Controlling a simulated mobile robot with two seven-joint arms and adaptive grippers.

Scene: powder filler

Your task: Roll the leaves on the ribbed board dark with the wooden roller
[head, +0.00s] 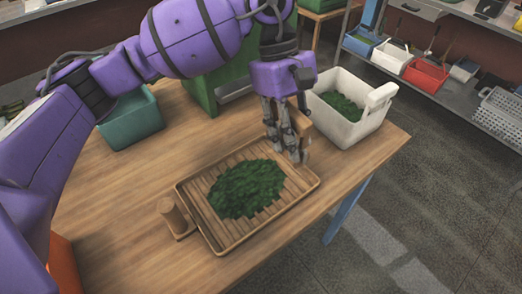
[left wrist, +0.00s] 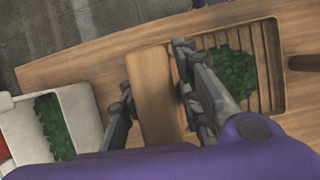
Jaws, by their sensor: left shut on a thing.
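The ribbed board (head: 215,238) is a wooden tray with slats and a raised rim on the table. A heap of dark green leaves (head: 246,189) lies on its middle. My left gripper (head: 287,143) is above the board's far right corner, shut on a pale wooden block (head: 306,124). In the left wrist view the block (left wrist: 156,95) sits between the fingers, flat-faced; whether it is the roller I cannot tell. An upright brown wooden cylinder (head: 173,216) stands on a small base at the board's left edge. My right gripper is out of view.
A white bin (head: 350,120) with green leaves stands right of my gripper. A teal bin (head: 132,121) and a green box-shaped machine (head: 200,92) stand at the back. An orange object (head: 64,265) is at the lower left. The table's right edge is close to the board.

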